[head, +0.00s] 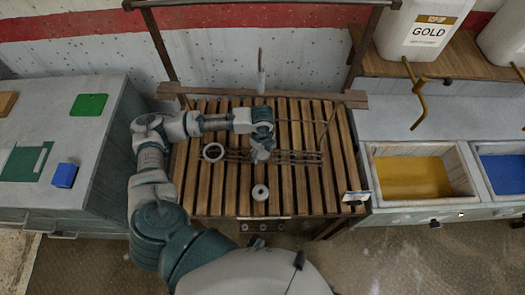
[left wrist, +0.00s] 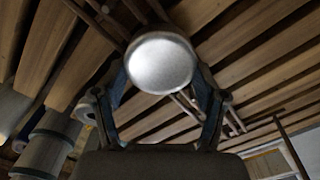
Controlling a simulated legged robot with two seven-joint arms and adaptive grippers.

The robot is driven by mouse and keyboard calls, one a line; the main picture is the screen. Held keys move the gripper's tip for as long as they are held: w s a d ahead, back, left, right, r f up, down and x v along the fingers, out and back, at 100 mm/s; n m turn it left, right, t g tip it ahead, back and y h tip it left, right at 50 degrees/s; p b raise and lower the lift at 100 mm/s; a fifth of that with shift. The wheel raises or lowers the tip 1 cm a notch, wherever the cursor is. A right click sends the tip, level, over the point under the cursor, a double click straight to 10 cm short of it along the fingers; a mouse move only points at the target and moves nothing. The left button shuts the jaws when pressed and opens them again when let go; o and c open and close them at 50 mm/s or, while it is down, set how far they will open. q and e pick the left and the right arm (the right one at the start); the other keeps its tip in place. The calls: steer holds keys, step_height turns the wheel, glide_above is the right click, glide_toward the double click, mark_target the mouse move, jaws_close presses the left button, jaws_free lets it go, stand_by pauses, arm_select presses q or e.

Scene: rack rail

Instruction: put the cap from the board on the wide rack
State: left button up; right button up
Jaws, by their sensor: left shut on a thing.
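My left gripper (head: 262,150) reaches over the slatted wooden top (head: 203,190) from the left. In the left wrist view it is shut on a round, shiny silver cap (left wrist: 162,63), held between its two fingers. The arm and fingers mostly hide the cap in the head view. A thin dark rack (head: 300,157) of long rods lies across the slats, partly under the gripper. I cannot tell whether the cap touches it. A green board (head: 25,163) with a pale patch lies on the left cabinet. My right gripper is not in view.
A blue block (head: 64,175) and a green pad (head: 88,104) are on the left cabinet. Yellow (head: 412,177) and blue (head: 505,174) basins stand right. An upright frame rises behind.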

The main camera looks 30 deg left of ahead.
arm_select(q)
steer(key=o, duration=1.3)
steer(key=shift+r, duration=0.1)
step_height(320, 180, up, 12)
steer(key=shift+w+a+f, duration=0.1)
steer(key=shift+f, duration=0.15)
